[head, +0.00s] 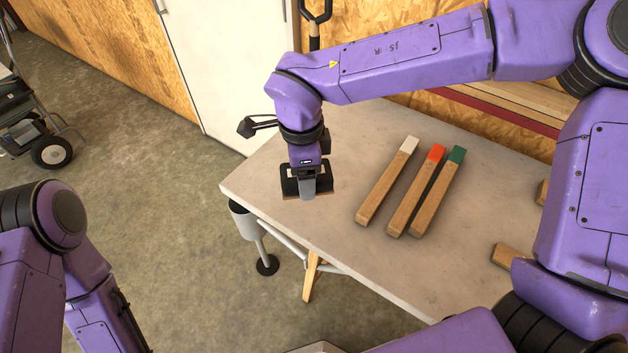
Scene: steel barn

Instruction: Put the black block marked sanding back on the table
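The black block (290,188) is at the left end of the grey table (338,211), with a thin brown layer along its lower edge. My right gripper (308,187) points straight down over it, one grey finger in front of the block and the other hidden behind. The gripper looks shut on the block. The block is at or just above the tabletop; I cannot tell if it touches. Any marking on it is not readable. My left arm is at the lower left, and its gripper is out of view.
Three wooden bars with white (409,145), orange-red (437,153) and green (457,155) ends lie right of the block. Another wooden piece (508,255) lies near my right arm. A white cup-like holder (243,217) hangs at the table's left edge. A wheeled cart (30,120) stands far left.

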